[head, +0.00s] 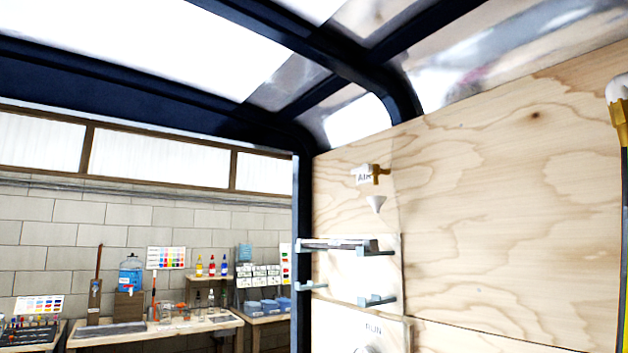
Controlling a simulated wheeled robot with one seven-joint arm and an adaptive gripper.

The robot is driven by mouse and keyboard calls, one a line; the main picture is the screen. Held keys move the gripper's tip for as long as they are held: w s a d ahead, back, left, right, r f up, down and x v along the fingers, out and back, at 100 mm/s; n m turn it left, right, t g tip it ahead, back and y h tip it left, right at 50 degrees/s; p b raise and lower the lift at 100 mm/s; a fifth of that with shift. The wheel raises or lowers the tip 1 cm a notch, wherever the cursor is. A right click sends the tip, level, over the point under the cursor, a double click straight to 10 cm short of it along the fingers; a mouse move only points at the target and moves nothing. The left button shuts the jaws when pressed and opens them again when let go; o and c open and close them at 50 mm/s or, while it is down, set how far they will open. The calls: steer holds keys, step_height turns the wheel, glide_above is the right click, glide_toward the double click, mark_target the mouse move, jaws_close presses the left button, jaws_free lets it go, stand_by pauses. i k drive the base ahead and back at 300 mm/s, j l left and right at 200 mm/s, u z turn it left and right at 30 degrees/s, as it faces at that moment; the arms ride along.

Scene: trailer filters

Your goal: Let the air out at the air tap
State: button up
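The air tap (379,171) is a small brass fitting on the plywood wall, right of the picture's middle. A white label reading AIR (363,175) sits at its left. A small white funnel-like cone (376,204) is just below the tap. Whether the tap is open or shut is too small to tell. My gripper does not show in the head view.
Below the tap, a pale panel (343,268) carries grey-blue brackets that stick out, with a dark flat piece across the upper pair. A panel marked RUN (374,329) is lower. A yellow-and-black pipe (620,120) runs at far right. Benches (150,334) stand at the back left.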

mark_target(366, 167)
steer(key=i+j, duration=0.4)
steer(key=i+j+u, duration=0.15)
steer(key=j, duration=0.15)
steer(key=i+j+u, duration=0.2)
steer(key=j, duration=0.1)
